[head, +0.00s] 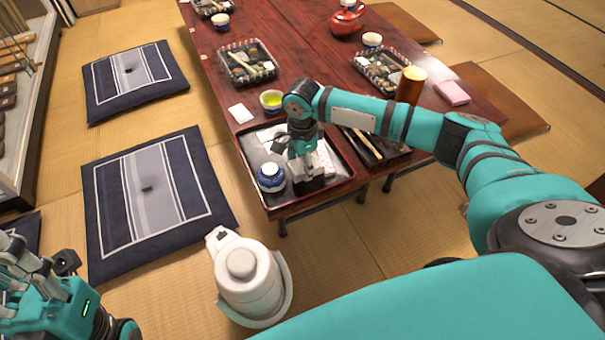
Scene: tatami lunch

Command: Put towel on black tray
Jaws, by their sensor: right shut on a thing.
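The black tray (336,187) lies on the near end of the red wooden table, with a raised dark rim. My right gripper (308,176) is low over the tray, pointing down, shut on a pale thing that looks like a white towel (326,160). The gripper hides much of it, and I cannot tell whether it touches the tray. Another small white folded cloth (240,113) lies on the table beyond the tray. My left gripper (30,268) is at the lower left, away from the table; its opening is unclear.
A blue and white cup (271,177) stands on the tray, left of the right gripper. A green tea cup (271,101) is behind it. Bento boxes (247,62), a brown cylinder (410,86) and a pink cloth (452,93) are farther off. A white flask (245,275) stands in front.

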